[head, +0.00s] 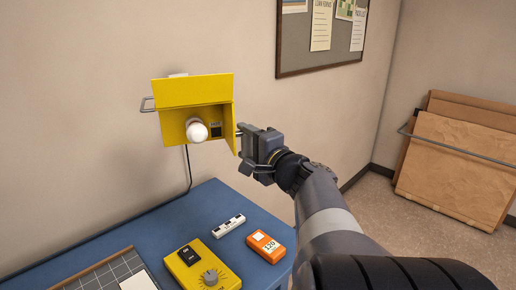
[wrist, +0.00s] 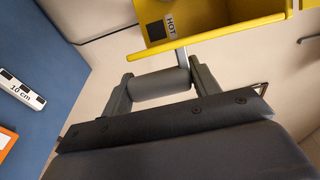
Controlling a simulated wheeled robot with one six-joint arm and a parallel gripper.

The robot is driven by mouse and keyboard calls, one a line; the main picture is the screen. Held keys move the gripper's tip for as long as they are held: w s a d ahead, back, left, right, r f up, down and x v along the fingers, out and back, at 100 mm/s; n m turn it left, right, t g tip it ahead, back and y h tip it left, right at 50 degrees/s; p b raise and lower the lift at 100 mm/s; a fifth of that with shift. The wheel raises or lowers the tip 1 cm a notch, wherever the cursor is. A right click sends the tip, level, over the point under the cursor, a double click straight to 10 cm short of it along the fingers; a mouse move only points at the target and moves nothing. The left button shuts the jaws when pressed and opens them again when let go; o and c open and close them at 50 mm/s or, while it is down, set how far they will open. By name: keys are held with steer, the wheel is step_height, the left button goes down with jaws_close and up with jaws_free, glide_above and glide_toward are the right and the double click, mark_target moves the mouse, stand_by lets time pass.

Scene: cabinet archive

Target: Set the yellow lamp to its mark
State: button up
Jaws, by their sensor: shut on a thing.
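The yellow lamp (head: 192,90) is an open-fronted box with a round white bulb (head: 196,130) inside, high against the wall above the blue table. In the wrist view the grey handle grip (wrist: 160,84) lies between the two fingers, and the lamp's yellow edge and a "HOT" label (wrist: 169,21) are just beyond. The lamp's mark cannot be made out; the lamp's back is hidden.
A blue table (head: 150,230) below holds a yellow control box (head: 203,268) with a knob, a scale bar (head: 229,225), an orange device (head: 265,246) and a gridded board (head: 105,276). A dark cable (head: 188,168) hangs beneath the lamp. A noticeboard (head: 325,40) is at upper right.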

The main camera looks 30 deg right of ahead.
mark_target(235, 151)
steer(key=shift+a+f+b, duration=0.15)
steer(key=shift+a+b, duration=0.25)
steer(key=shift+a, duration=0.55)
steer(key=shift+a+f+b, duration=0.15)
steer(key=shift+a+b, duration=0.2)
steer(key=shift+a, duration=0.6)
steer(key=o, duration=1.3)
steer(key=shift+r, duration=0.15)
steer(key=shift+o, duration=0.2)
